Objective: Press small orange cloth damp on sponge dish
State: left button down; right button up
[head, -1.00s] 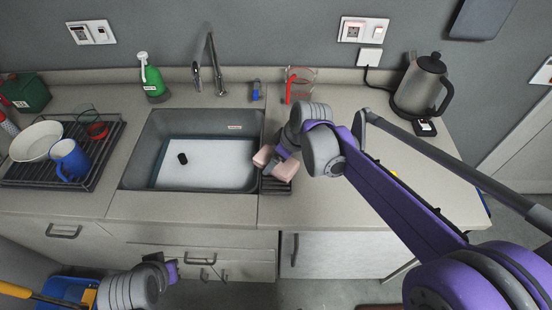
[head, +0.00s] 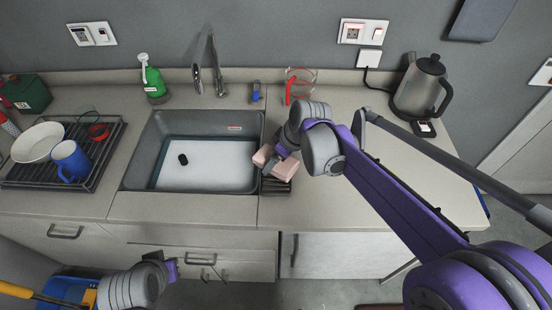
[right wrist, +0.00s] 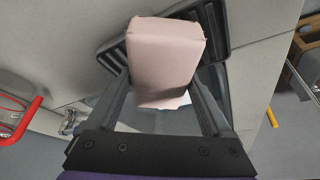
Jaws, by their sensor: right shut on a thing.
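A pale pink block-shaped thing (head: 284,171) is between the fingers of my right gripper (head: 274,158). It also shows in the right wrist view (right wrist: 165,60), with the fingers on either side. I cannot tell from its look whether it is the folded orange cloth or a sponge; no other orange cloth is in view. The dark ridged sponge dish (head: 276,187) lies directly under it, right of the sink, and shows behind it in the right wrist view (right wrist: 212,22). Whether they touch is unclear. My left gripper (head: 168,271) hangs low in front of the cabinets; its fingers are unclear.
The sink (head: 205,175) lies left of the dish. A dish rack (head: 35,172) with a white bowl and blue mug (head: 70,160) is farther left. A measuring jug (head: 300,85) and kettle (head: 423,87) stand at the back. The counter between dish and kettle is mostly clear.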

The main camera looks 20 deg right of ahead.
jog(key=shift+w+r+p, duration=0.1)
jog(key=shift+r+p, duration=1.05)
jog(key=shift+r, duration=1.2)
jog(key=shift+r+p, duration=1.15)
jog(key=shift+r, duration=1.1)
pick_arm(q)
jog(key=w+r, duration=0.3)
jog(key=r, duration=0.4)
jog(key=shift+t, duration=0.3)
pick_arm(e)
jog(key=shift+f, duration=0.1)
pick_arm(q)
jog(key=shift+w, duration=0.1)
